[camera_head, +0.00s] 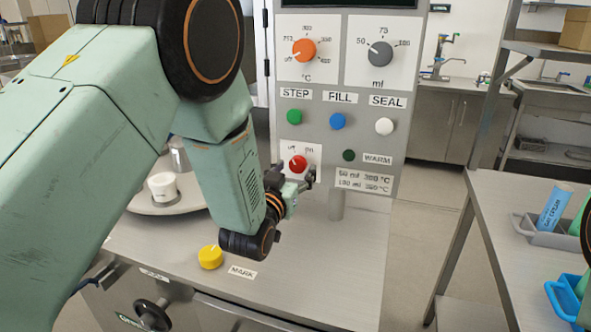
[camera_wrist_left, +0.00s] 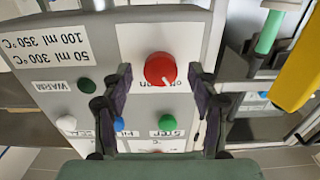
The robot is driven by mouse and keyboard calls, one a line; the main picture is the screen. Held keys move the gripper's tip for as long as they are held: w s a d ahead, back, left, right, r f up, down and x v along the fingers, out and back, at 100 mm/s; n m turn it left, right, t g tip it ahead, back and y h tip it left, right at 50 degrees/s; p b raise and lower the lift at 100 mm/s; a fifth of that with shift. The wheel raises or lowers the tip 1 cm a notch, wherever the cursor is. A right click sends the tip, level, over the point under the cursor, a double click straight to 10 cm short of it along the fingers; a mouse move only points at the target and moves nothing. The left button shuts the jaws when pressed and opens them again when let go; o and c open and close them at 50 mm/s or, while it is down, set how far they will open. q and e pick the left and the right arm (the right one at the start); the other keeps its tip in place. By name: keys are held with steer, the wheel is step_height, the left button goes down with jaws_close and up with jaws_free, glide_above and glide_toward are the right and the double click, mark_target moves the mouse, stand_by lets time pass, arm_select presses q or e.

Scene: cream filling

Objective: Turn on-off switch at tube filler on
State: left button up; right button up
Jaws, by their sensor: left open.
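The red on-off switch knob (camera_head: 298,164) sits on a white plate on the tube filler's grey front panel (camera_head: 322,213). Its "off" label is at upper left and "on" at upper right. In the left wrist view, which is upside down, the red knob (camera_wrist_left: 160,68) shows whole, its white mark leaning slightly towards the "off" side. My left gripper (camera_head: 292,184) is open just in front of the knob. In the left wrist view its fingers (camera_wrist_left: 160,76) stand apart on either side of the knob, with visible gaps. My right gripper is not in view.
Green STEP (camera_head: 294,117), blue FILL (camera_head: 338,121) and white SEAL (camera_head: 384,126) buttons sit above the switch. Orange (camera_head: 304,50) and grey (camera_head: 380,54) dials are higher. A yellow button (camera_head: 210,257) is on the lower worktop. A table (camera_head: 490,205) with bins stands right.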

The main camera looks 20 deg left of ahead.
arm_select(q)
steer(key=shift+w, duration=0.3)
steer(key=shift+r, duration=0.15)
steer(key=shift+w, duration=0.15)
steer(key=c, duration=1.2)
